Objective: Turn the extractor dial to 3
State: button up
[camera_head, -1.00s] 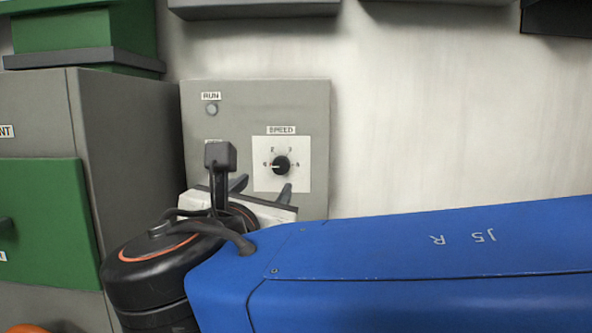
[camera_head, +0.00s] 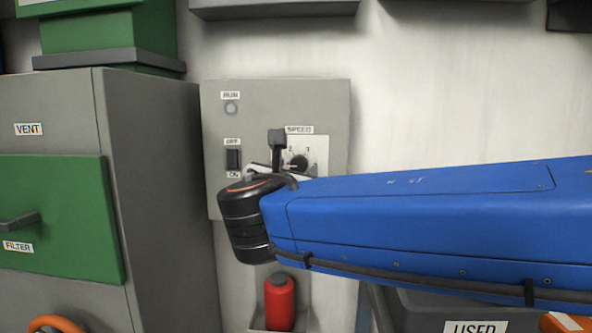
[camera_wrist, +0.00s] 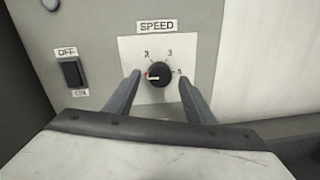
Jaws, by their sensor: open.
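The extractor dial is a black round knob (camera_wrist: 159,74) on a white plate (camera_wrist: 204,45) under a SPEED label (camera_wrist: 157,26). In the wrist view its light pointer line points left, below the mark 2; the 3 is at the upper right. In the head view the knob (camera_head: 299,162) shows just above my wrist. My gripper (camera_wrist: 160,80) is open, with one finger to the left and one to the right of the knob. I cannot tell whether either finger touches it.
An OFF/ON switch (camera_head: 233,159) and a RUN lamp (camera_head: 231,109) sit on the same grey panel (camera_head: 216,190). A grey cabinet with a green FILTER door (camera_head: 65,205) stands left. A red bottle (camera_head: 279,303) is below my wrist. Bare wall (camera_head: 440,100) lies right.

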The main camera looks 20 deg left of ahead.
jog(key=shift+w+a, duration=0.1)
jog(key=shift+w, duration=0.3)
jog(key=c, duration=1.1)
jog(key=shift+o, duration=0.2)
